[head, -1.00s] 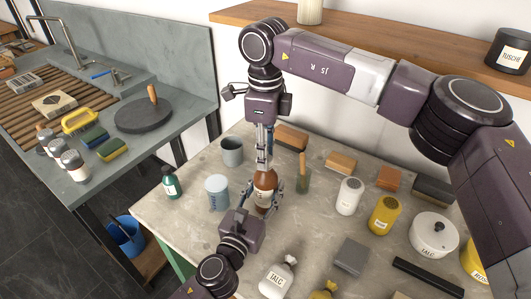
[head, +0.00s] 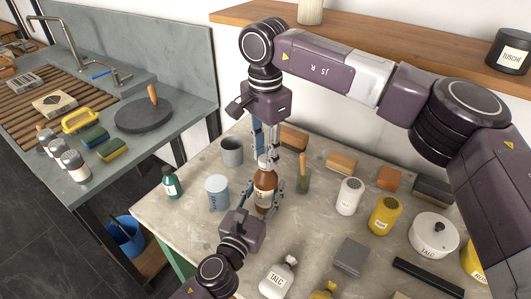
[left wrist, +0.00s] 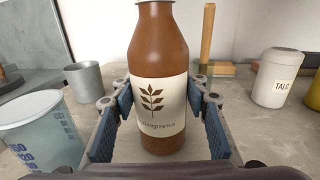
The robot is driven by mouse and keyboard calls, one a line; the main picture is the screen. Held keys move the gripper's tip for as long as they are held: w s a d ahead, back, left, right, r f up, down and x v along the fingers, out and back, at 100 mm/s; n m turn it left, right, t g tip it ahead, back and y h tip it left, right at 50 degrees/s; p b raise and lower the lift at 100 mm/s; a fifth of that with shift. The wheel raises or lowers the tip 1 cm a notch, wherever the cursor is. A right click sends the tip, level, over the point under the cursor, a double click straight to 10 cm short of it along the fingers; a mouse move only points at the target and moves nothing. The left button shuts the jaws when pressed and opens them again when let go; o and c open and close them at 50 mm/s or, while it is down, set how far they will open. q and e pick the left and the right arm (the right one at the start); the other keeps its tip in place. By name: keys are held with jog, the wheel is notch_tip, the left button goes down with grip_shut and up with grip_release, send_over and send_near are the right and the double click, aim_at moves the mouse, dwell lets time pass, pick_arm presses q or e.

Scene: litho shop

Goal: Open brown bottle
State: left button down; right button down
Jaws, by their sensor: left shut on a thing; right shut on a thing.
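The brown bottle (head: 265,180) stands upright at the middle of the table, with a cream label showing a dark leaf print (left wrist: 158,103). My left gripper (head: 264,195) comes from the front and is shut around the bottle's body; its fingers flank the label in the left wrist view (left wrist: 162,110). My right gripper (head: 267,156) points straight down from above and is shut on the bottle's cap. The cap is mostly hidden by the fingers in the head view, and the left wrist view cuts off at the neck.
A grey cup (head: 232,152), a blue-marked beaker (head: 216,190) and a small green bottle (head: 170,182) stand left of the bottle. A wooden-handled tool (head: 303,178), a white talc shaker (head: 348,197) and a yellow can (head: 384,215) are on the right. A white bag (head: 277,279) lies in front.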

aim_at(266, 158)
jog(key=shift+r, duration=0.2)
jog(key=shift+r, duration=0.9)
jog(key=shift+r, duration=0.15)
jog(key=shift+r, duration=1.9)
pick_arm(q)
jog(key=c, duration=1)
grip_release()
jog(key=shift+c, duration=0.2)
